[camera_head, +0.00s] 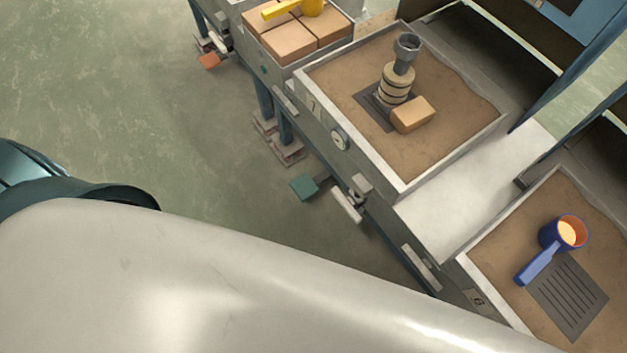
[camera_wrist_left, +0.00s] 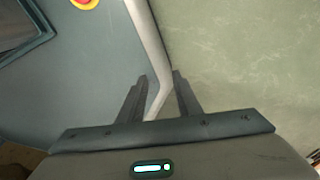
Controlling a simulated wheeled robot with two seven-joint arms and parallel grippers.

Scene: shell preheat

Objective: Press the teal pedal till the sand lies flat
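The teal pedal (camera_head: 304,187) sticks out low in front of the middle bench, above the floor. No gripper shows near it in the head view. The sand (camera_head: 445,140) fills the middle tray, and its edge looks uneven along the far side. In that tray a grey cup-topped piece (camera_head: 405,52) stands on a banded beige cylinder (camera_head: 396,86), with a tan block (camera_head: 412,114) beside it. My left gripper (camera_wrist_left: 160,76) shows in the left wrist view, with its fingers apart and nothing between them. My right gripper is out of view.
An orange pedal (camera_head: 209,61) is at upper left. The right tray holds sand, a blue ladle (camera_head: 537,262) and a dark grate (camera_head: 572,298). Tan blocks (camera_head: 280,42) fill the upper-left tray. Open green floor (camera_head: 190,130) lies left of the benches. My pale arm link covers the lower left.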

